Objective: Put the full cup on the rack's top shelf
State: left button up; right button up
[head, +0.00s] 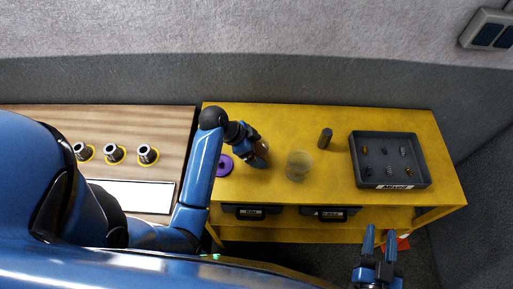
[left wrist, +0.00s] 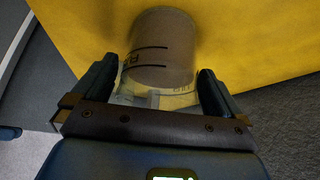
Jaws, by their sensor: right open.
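A clear cup (head: 299,165) stands upright on the top shelf of the yellow rack (head: 290,120); its fill is hard to make out in the head view. My left gripper (head: 262,157) is over the shelf, just left of the cup. In the left wrist view, a brownish cylinder with dark printed marks, seemingly the cup (left wrist: 162,50), lies ahead between the spread fingers of the left gripper (left wrist: 155,85). I cannot tell whether they touch it. My right gripper (head: 380,238) is open and empty in front of the rack's right part.
A dark tray (head: 354,165) of small parts stands right of the cup, with a dark cylinder (head: 325,138) between them. A purple ring (head: 222,165) lies left. Black bins (head: 250,212) sit below. A wooden table (head: 150,122) with metal parts (head: 114,153) is at left.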

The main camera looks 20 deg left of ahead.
pick_arm(q)
jog(key=shift+d, duration=0.1)
jog(key=shift+r, duration=0.2)
jog(key=p+v, duration=0.3)
jog(key=v, duration=0.9)
jog(key=shift+p, duration=0.3)
dwell(0.9)
